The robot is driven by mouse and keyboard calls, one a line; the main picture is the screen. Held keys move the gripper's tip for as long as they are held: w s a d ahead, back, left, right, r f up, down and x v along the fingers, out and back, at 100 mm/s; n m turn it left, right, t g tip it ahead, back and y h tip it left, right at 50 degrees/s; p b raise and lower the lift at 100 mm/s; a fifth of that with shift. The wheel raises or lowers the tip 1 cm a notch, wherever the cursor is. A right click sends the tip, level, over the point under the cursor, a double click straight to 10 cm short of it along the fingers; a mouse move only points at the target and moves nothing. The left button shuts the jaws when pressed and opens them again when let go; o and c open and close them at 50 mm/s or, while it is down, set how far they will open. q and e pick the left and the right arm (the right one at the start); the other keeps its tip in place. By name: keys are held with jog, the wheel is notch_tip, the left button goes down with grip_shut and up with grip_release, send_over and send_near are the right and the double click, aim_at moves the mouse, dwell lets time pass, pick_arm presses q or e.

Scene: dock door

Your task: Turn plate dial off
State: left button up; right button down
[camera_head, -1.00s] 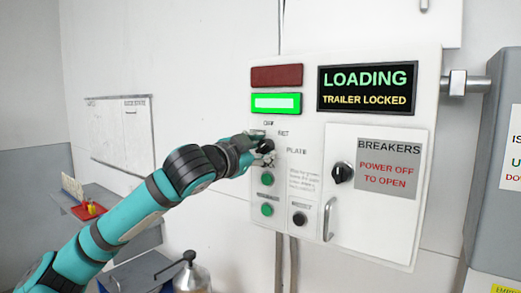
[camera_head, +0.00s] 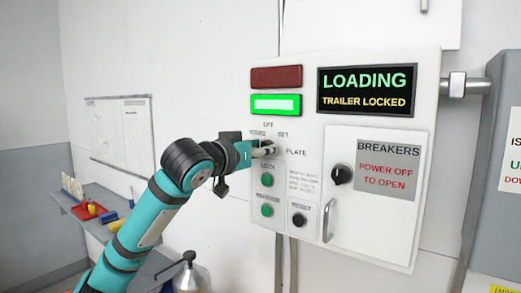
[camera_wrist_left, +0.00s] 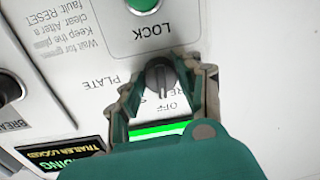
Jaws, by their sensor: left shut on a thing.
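The plate dial (camera_wrist_left: 158,74) is a black knob with a raised ridge, below the OFF label of the white control panel (camera_head: 310,200). In the left wrist view its ridge runs nearly up and down the picture, with the OFF and PLATE labels beside it. My left gripper (camera_head: 268,149) reaches the panel from the left and is shut on the dial, a finger on each side, as the left wrist view (camera_wrist_left: 160,80) shows. In the head view the gripper mostly hides the dial, and its marked end cannot be made out. My right gripper is not in view.
Green LOCK button (camera_head: 267,180), a lower green button (camera_head: 267,210) and black RESET button (camera_head: 299,219) sit below. The breaker knob (camera_head: 342,174) is to the right. The green lamp (camera_head: 276,104) is lit; the display (camera_head: 367,90) reads LOADING, TRAILER LOCKED.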

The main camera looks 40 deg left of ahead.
pick_arm(q)
jog(key=shift+n, duration=0.6)
jog(key=o, duration=1.1)
jog(key=shift+o, duration=0.2)
jog(key=shift+s, duration=0.1)
jog(key=s+d, duration=0.2)
jog(key=s, duration=0.9)
jog(key=shift+s+r, duration=0.35)
jog(key=shift+r, duration=0.05)
